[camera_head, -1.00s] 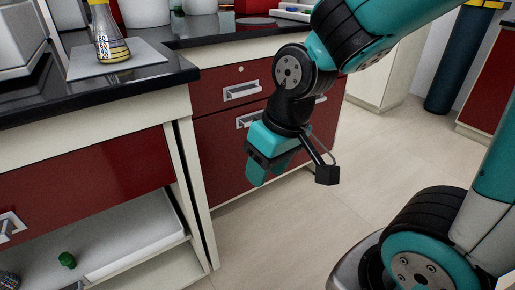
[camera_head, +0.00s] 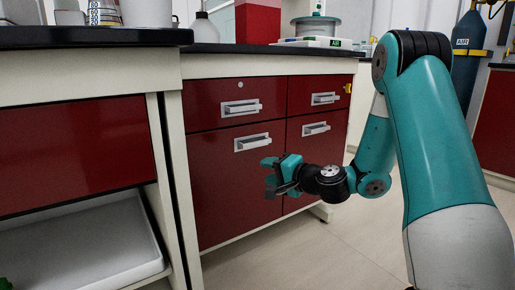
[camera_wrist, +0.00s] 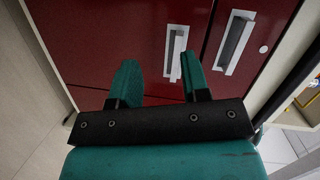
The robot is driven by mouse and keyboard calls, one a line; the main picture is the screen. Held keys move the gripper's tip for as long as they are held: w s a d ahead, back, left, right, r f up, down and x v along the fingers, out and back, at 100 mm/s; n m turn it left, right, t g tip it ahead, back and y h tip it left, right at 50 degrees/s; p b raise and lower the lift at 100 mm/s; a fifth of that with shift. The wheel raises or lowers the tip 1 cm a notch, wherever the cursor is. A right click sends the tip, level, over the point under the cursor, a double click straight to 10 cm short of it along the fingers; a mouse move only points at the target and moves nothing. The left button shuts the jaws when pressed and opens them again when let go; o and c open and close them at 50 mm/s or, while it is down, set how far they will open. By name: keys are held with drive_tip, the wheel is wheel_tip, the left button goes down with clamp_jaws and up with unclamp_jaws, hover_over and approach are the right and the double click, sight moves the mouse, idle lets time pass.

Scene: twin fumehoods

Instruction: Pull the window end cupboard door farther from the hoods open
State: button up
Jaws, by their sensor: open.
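The red cupboard has two lower doors side by side. The left door (camera_head: 222,190) has a pale handle (camera_head: 252,142) near its top. The right door (camera_head: 330,150) has its own handle (camera_head: 316,128). Both are shut. My gripper (camera_head: 268,176) is open and empty in front of the left door, a little below its handle, fingers pointing left. In the wrist view my gripper (camera_wrist: 160,80) has its fingers spread towards the red front. The left door's handle (camera_wrist: 176,52) shows just beyond the right finger. I see no contact.
Two red drawers with handles (camera_head: 240,107) (camera_head: 324,98) sit above the doors. A dark worktop (camera_head: 255,49) carries bottles and boxes. At left stands another bench with an open shelf (camera_head: 80,245). Pale floor (camera_head: 330,250) is clear in front of the cupboard.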

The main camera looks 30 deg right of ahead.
drive_tip(key=d+r+m+t+h, duration=0.2)
drive_tip(key=d+m+h, duration=0.25)
drive_tip(key=d, duration=0.25)
drive_tip(key=p, duration=0.7)
approach(258, 144)
drive_tip(key=shift+y, duration=0.45)
drive_tip(key=w, duration=1)
drive_tip(key=shift+w+d, duration=0.1)
drive_tip(key=shift+w, duration=0.15)
clamp_jaws()
